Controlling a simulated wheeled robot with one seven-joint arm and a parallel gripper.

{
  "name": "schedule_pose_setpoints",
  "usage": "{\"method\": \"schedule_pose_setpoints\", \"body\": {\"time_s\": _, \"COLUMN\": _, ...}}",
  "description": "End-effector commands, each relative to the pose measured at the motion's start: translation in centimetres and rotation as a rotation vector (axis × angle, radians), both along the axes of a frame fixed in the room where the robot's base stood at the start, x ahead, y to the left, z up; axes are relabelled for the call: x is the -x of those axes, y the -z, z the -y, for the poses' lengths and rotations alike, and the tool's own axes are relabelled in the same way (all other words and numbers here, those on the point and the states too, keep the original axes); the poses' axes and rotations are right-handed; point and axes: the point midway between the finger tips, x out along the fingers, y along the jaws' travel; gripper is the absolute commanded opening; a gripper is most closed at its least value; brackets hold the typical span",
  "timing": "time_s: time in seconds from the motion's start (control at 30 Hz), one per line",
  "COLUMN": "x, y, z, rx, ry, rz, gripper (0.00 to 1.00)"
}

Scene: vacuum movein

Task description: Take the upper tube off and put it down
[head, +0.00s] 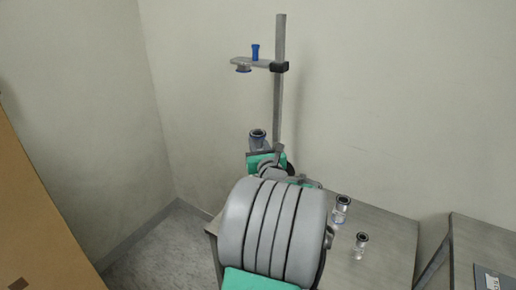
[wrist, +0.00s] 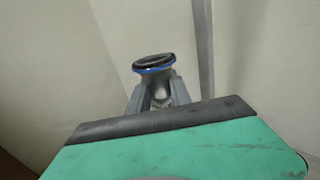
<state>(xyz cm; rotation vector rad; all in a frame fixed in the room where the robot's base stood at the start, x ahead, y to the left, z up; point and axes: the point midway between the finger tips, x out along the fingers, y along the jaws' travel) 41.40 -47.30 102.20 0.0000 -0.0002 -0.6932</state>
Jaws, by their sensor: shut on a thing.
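A metallic tube (head: 258,138) with a dark, blue-edged round rim is between the fingers of my gripper (head: 258,148). The wrist view shows its flared top (wrist: 154,66) above the two grey fingers (wrist: 158,98), which are shut on it. The tube is tilted slightly and stands well below the clamp arm (head: 250,63) of the stand, apart from it. The clamp arm carries a blue-topped piece (head: 255,52) with a round flange under it. The tube's lower end is hidden by my gripper and arm.
The stand's upright pole (head: 279,90) rises just right of the held tube. Two short clear-and-metal fittings, one (head: 341,209) farther back and one (head: 361,244) nearer, stand on the grey table (head: 389,240). Table around them is free. A box-like brown panel (head: 35,220) is at left.

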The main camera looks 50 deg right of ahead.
Motion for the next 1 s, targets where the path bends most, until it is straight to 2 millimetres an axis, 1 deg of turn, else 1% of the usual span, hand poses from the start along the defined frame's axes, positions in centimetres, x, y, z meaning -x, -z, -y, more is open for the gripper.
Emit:
{"method": "schedule_pose_setpoints", "body": {"time_s": 0.03, "x": 0.0, "y": 0.0, "z": 0.0, "rx": 0.000, "ry": 0.000, "rz": 0.000, "gripper": 0.04}}
{"method": "schedule_pose_setpoints", "body": {"time_s": 0.1, "x": 0.0, "y": 0.0, "z": 0.0, "rx": 0.000, "ry": 0.000, "rz": 0.000, "gripper": 0.00}}
{"method": "schedule_pose_setpoints", "body": {"time_s": 0.53, "x": 0.0, "y": -0.1, "z": 0.0, "rx": 0.002, "ry": 0.000, "rz": 0.001, "gripper": 0.00}}
{"method": "schedule_pose_setpoints", "body": {"time_s": 0.67, "x": 0.0, "y": -0.7, "z": 0.0, "rx": 0.003, "ry": -0.001, "rz": 0.002, "gripper": 0.00}}
{"method": "schedule_pose_setpoints", "body": {"time_s": 0.77, "x": -0.1, "y": -1.9, "z": 0.0, "rx": 0.006, "ry": -0.002, "rz": 0.002, "gripper": 0.00}}
{"method": "schedule_pose_setpoints", "body": {"time_s": 0.87, "x": 0.0, "y": -3.9, "z": 0.0, "rx": 0.007, "ry": -0.001, "rz": 0.002, "gripper": 0.00}}
{"method": "schedule_pose_setpoints", "body": {"time_s": 0.93, "x": 1.2, "y": -5.5, "z": -1.0, "rx": 0.009, "ry": 0.003, "rz": 0.003, "gripper": 0.00}}
{"method": "schedule_pose_setpoints", "body": {"time_s": 1.0, "x": 2.6, "y": -7.6, "z": -2.1, "rx": 0.012, "ry": 0.003, "rz": 0.005, "gripper": 0.00}}
